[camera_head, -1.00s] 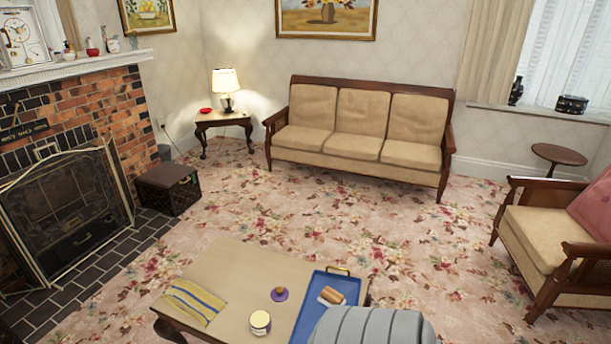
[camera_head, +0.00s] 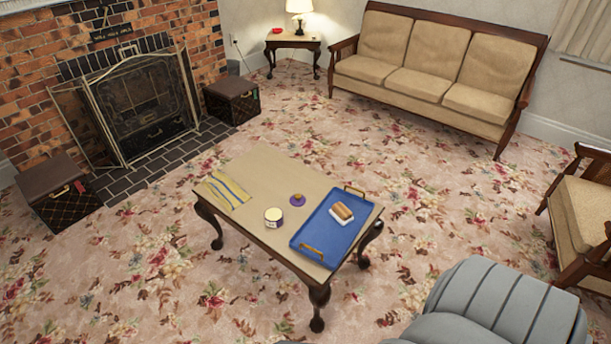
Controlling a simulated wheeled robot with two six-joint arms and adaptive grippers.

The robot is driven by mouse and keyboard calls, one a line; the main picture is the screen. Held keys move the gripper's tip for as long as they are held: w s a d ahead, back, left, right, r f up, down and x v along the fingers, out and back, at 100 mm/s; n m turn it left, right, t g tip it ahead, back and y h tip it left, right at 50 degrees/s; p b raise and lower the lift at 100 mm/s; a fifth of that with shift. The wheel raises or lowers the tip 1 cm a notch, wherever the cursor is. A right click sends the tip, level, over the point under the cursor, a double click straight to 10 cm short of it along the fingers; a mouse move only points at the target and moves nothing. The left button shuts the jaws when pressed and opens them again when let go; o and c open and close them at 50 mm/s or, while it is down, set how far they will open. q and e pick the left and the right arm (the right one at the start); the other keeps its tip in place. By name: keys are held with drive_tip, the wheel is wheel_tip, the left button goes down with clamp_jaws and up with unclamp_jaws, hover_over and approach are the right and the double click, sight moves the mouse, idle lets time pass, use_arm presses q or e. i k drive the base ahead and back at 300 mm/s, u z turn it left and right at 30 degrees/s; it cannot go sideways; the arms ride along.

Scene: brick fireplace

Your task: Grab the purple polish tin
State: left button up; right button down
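A small flat purple round thing (camera_head: 297,199) with a yellow-brown top lies on the wooden coffee table (camera_head: 262,169), left of the blue tray; it looks like the purple polish tin, but is too small to read. A cream-coloured round tin (camera_head: 273,217) with a dark band stands just in front and to the left of it. Neither of my grippers shows in the head view, and nothing touches the purple thing.
A blue tray (camera_head: 313,234) with a brush-like object (camera_head: 342,212) covers the table's right part. A striped cloth (camera_head: 227,191) lies at its left end. A grey ribbed seat-like shape (camera_head: 500,305) fills the lower right. Carpet left of the table is clear.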

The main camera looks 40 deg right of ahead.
sight(274, 216)
drive_tip(key=z, duration=1.65)
drive_tip(key=i, duration=1)
